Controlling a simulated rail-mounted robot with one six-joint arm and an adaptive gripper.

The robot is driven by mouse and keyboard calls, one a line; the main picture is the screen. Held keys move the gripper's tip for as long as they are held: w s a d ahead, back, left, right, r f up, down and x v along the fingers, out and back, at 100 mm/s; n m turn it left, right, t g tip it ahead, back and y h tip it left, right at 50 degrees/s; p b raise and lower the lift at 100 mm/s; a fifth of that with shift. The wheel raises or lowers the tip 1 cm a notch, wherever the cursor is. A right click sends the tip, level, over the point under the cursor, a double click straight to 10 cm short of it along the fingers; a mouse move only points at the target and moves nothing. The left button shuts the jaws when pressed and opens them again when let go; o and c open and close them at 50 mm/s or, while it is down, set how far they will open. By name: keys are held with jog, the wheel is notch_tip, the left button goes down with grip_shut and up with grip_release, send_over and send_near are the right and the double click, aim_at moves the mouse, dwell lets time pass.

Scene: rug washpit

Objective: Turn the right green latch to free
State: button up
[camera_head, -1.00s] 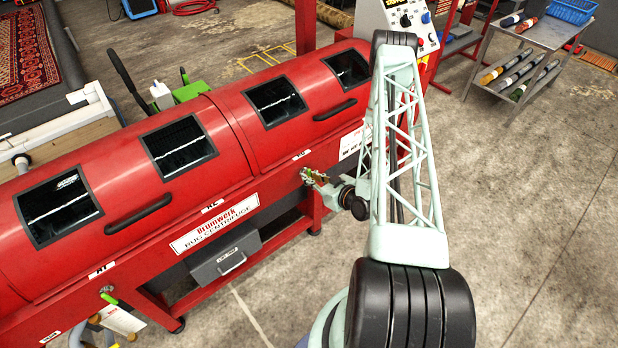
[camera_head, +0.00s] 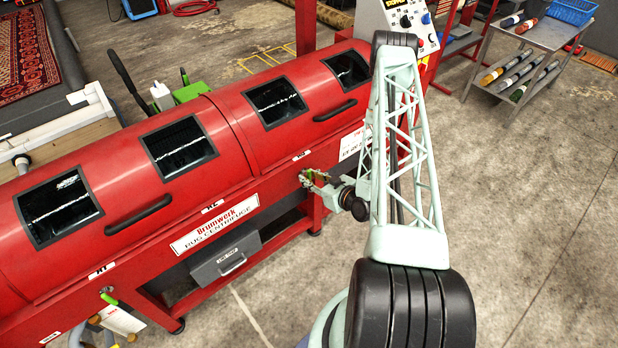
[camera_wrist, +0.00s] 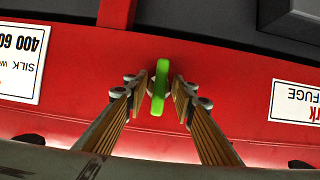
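The right green latch (camera_wrist: 161,88) is on the red front of the rug centrifuge (camera_head: 235,158). In the wrist view it stands lengthwise up and down in the picture. My gripper (camera_wrist: 160,92) is open around it, one finger on each side, with narrow gaps visible between the fingers and the latch. In the head view my gripper (camera_head: 314,180) is at the machine's front, below the right lid, and mostly hides this latch. The left green latch (camera_head: 108,298) shows at the lower left, tilted, apart from my gripper.
A grey drawer box (camera_head: 226,260) hangs below the machine's front. A control panel (camera_head: 405,20) stands at its far end. A grey cart (camera_head: 530,50) with rolls is at the upper right. The concrete floor at right is clear.

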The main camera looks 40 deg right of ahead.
jog(key=v, duration=1.1)
jog(key=shift+s+r, duration=0.2)
jog(key=shift+s, duration=0.15)
dwell(0.6)
jog(key=shift+w+r, duration=0.1)
